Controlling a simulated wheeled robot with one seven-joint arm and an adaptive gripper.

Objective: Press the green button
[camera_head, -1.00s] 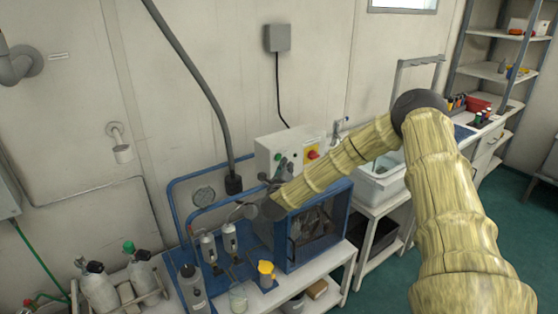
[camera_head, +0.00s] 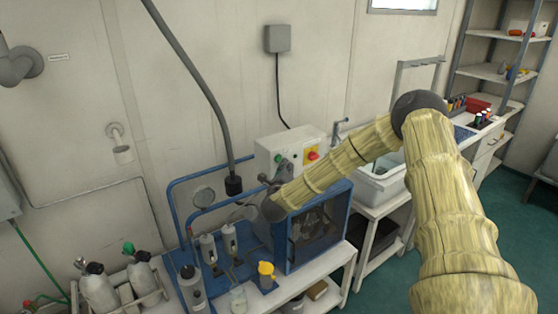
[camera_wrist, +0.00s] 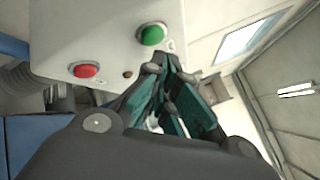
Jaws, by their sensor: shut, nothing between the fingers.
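The green button (camera_wrist: 151,35) sits on the pale control box (camera_wrist: 95,35) in the wrist view, left of a small white label. It also shows small on the box face in the head view (camera_head: 278,159). My gripper (camera_wrist: 158,62) is shut and empty, its dark and teal fingertips just below the green button in the picture. A small gap shows between fingertips and button in the wrist view; I cannot tell the depth. In the head view my gripper (camera_head: 268,181) is in front of the box's lower left face, partly hidden by my own arm.
A red button (camera_wrist: 86,71) is left of the green one, with a small dark knob between them.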

